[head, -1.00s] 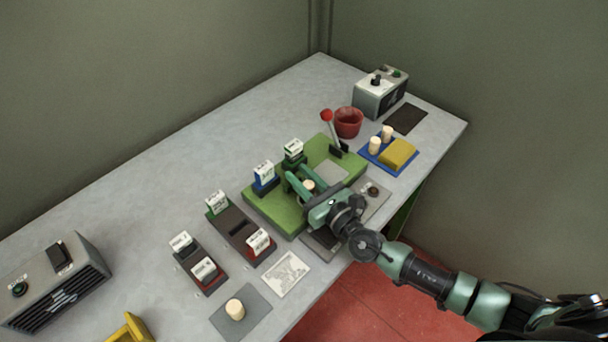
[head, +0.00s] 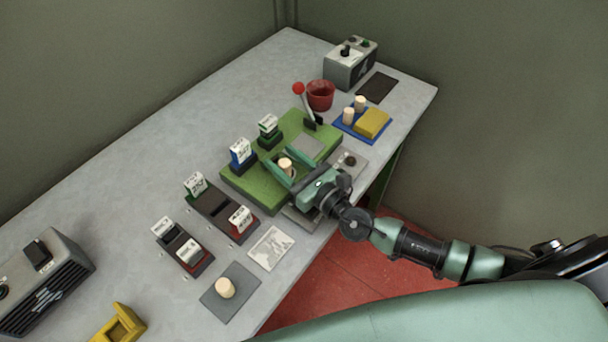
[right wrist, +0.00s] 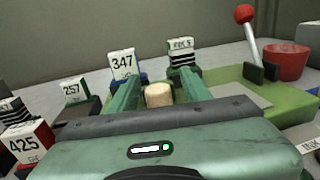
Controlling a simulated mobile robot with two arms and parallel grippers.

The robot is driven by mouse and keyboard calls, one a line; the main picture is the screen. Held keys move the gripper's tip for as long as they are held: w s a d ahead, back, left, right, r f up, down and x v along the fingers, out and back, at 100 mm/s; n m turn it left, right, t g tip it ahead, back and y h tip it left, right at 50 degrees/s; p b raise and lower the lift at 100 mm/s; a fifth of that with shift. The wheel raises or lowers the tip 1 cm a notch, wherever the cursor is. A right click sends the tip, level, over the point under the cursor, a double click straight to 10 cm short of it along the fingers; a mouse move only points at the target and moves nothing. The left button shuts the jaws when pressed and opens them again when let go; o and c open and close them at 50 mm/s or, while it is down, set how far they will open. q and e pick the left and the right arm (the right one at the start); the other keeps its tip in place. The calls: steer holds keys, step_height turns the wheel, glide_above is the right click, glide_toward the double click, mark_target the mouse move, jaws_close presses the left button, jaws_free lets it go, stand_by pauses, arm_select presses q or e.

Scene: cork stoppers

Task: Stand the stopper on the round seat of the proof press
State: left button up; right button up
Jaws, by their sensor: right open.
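The proof press (head: 240,187) is a green base with a red-knobbed lever (head: 299,88). A pale cork stopper (head: 285,165) stands upright at the press's left part; it also shows in the right wrist view (right wrist: 158,95). The seat under it is hidden. My right gripper (head: 280,158) is open, with one green finger on each side of the stopper; in the right wrist view the fingers (right wrist: 160,78) show gaps beside it. My left gripper is not in view.
A red cup (head: 320,94) and a blue tray (head: 344,125) with two stoppers and a yellow block lie beyond. Another stopper (head: 225,288) stands on a grey mat in front. The table's back left is clear.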

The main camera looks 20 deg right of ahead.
steer(key=b+v, duration=0.2)
steer(key=v, duration=0.6)
steer(key=shift+s, duration=0.15)
steer(key=shift+s+d+r, duration=0.1)
steer(key=shift+s+d, duration=0.1)
steer(key=shift+s, duration=0.2)
